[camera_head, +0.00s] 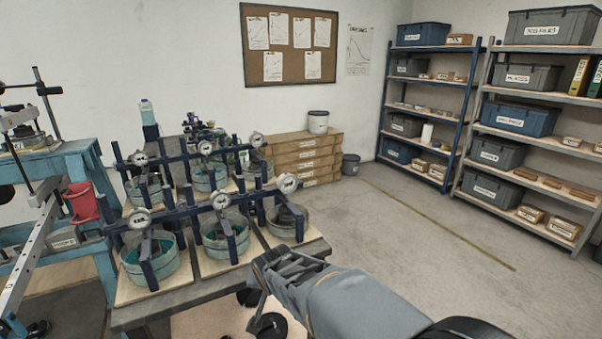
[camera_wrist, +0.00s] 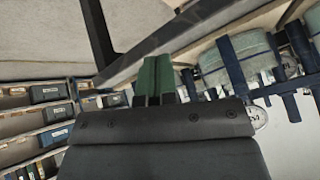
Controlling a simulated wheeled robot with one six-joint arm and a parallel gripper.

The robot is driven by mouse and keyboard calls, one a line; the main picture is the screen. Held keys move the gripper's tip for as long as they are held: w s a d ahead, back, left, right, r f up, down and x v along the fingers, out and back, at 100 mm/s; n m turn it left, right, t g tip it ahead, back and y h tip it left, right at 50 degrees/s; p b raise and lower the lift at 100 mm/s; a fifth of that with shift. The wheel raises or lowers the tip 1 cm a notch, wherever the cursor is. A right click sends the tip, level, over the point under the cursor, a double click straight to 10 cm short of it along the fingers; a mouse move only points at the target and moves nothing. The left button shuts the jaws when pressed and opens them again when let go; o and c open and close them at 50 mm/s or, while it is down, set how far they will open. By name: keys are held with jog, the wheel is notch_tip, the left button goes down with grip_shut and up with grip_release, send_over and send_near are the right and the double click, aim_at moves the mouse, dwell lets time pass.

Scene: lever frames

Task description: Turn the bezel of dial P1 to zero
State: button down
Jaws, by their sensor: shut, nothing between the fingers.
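Several round white-faced dials stand on blue clamp bars over pale green tubs on the bench at left in the head view. Front-row dials show at the left (camera_head: 139,218), middle (camera_head: 220,200) and right (camera_head: 288,183); others stand behind. Their tags and pointers are too small to read, so I cannot tell which is P1. My gripper (camera_wrist: 153,80) has its green fingers together and empty in the wrist view. In the head view my gripper is near the bench's front right edge, apart from the dials. A dial (camera_wrist: 259,117) is partly visible in the wrist view.
The bench (camera_head: 190,298) carries the tubs on pale boards. A blue stand (camera_head: 60,160) with a red container (camera_head: 82,202) is at the left. Stacked boxes (camera_head: 305,158) stand behind. Shelves (camera_head: 455,120) line the right wall; the floor (camera_head: 420,230) before them is clear.

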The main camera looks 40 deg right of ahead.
jog(key=w+d+r+m+t+h+p, duration=0.1)
jog(key=w+d+r+m+t+p, duration=0.4)
jog(key=w+d+r+m+p, duration=0.3)
jog(key=m+t+y+p, duration=0.2)
jog(key=m+t+p, duration=0.35)
jog(key=m, duration=0.25)
send_near(289, 184)
jog(key=w+a+r, duration=0.2)
jog(key=a, duration=0.1)
jog(key=w+b, duration=0.1)
jog(key=w, duration=0.5)
jog(key=shift+r+m+t, duration=0.35)
jog(key=shift+r+m, duration=0.05)
jog(key=shift+w+r+y, duration=0.1)
jog(key=shift+w+y, duration=0.05)
jog(key=shift+y, duration=0.15)
jog(key=shift+a+f, duration=0.3)
jog(key=shift+f, duration=0.5)
jog(key=shift+a+r, duration=0.2)
